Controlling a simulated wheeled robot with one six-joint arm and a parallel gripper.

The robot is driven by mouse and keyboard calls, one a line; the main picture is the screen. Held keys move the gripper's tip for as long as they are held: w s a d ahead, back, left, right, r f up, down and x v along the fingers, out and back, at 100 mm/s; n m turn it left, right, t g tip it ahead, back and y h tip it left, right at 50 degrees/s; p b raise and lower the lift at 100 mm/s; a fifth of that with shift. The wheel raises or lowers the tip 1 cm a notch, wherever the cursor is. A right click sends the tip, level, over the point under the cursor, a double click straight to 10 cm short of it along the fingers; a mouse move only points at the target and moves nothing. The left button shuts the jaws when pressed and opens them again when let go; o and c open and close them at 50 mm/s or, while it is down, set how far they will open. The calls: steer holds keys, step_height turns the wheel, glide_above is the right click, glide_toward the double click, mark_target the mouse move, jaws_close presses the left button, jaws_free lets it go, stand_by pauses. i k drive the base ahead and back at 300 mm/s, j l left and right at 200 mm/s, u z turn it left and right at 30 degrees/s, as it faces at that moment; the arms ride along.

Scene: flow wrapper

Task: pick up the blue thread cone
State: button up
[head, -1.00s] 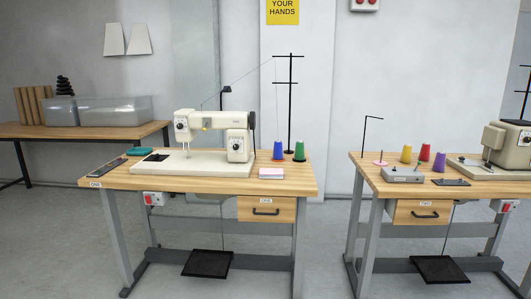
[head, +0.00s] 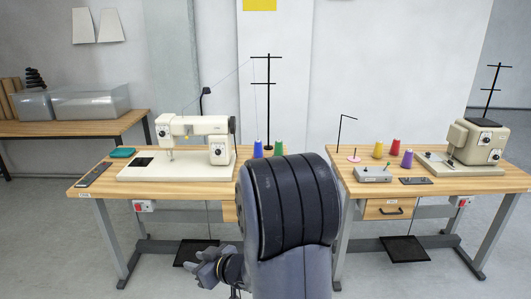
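The blue thread cone (head: 257,149) stands upright on the left sewing table (head: 91,190), to the right of the cream sewing machine (head: 219,151) and by the foot of the black thread stand. My arm covers the table just in front of it, and its base may be partly hidden. My gripper (head: 194,265) is low in the head view, in front of the table and well apart from the cone. It is small and turned to the left, so I cannot tell how far its fingers are apart.
A green cone (head: 278,147) stands close to the right of the blue one. The black thread stand (head: 268,105) rises between and behind them. The right table holds yellow (head: 378,150), red (head: 395,148) and purple (head: 407,159) cones and another machine (head: 477,142).

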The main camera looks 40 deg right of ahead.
mark_target(258, 153)
steer(key=i+l+z, duration=0.1)
steer(key=z, duration=0.3)
steer(key=i+z, duration=0.4)
steer(key=i+j+z, duration=0.1)
steer(key=z, duration=0.35)
steer(key=i+j+z, duration=0.15)
steer(key=i+j, duration=0.45)
steer(key=i, duration=0.25)
steer(key=i+j+z, duration=0.15)
steer(key=i+j, duration=0.5)
steer(key=i, duration=0.15)
